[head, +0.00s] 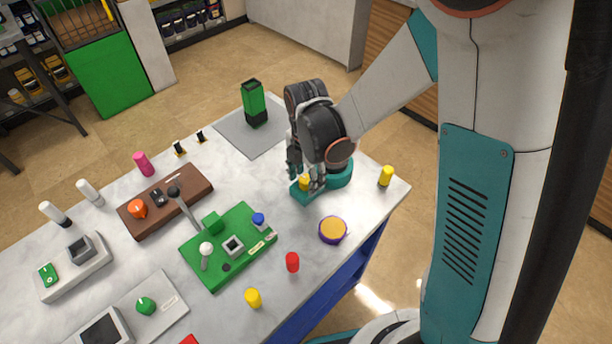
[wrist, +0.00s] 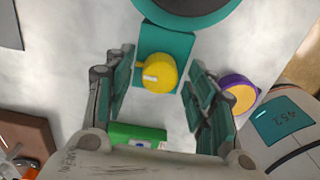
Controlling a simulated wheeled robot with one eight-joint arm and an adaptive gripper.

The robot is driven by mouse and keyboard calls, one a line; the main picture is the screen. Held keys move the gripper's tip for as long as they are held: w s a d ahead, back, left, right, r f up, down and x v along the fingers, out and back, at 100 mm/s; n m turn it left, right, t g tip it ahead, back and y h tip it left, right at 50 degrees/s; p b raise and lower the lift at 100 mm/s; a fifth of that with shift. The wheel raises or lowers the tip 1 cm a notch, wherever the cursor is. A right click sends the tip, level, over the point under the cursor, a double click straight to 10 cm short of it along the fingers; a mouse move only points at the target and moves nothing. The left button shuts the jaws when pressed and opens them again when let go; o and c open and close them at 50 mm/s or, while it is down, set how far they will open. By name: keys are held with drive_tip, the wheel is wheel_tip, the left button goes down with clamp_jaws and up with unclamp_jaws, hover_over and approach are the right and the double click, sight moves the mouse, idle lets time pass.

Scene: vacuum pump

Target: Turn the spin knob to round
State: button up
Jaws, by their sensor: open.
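A teal vacuum pump (head: 338,177) stands near the table's right end, with a round body and a low block in front. A yellow knob (head: 304,183) sits on that block, partly hidden by my fingers. In the wrist view the yellow knob (wrist: 160,72) has a small pale mark and a short lobe pointing left. My gripper (head: 305,176) is over the block; in the wrist view my gripper (wrist: 159,82) is open, one finger on each side of the knob with gaps between. I cannot tell whether this is the spin knob, and no "round" label is readable.
A purple and orange round object (head: 333,230) is close by. A yellow cylinder (head: 386,177) stands near the right corner. A green board (head: 213,272) with a lever and a brown board (head: 184,208) lie left. A green box (head: 254,104) stands on a grey mat.

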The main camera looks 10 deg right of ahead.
drive_tip(key=c, duration=1.1)
drive_tip(key=shift+o, duration=0.2)
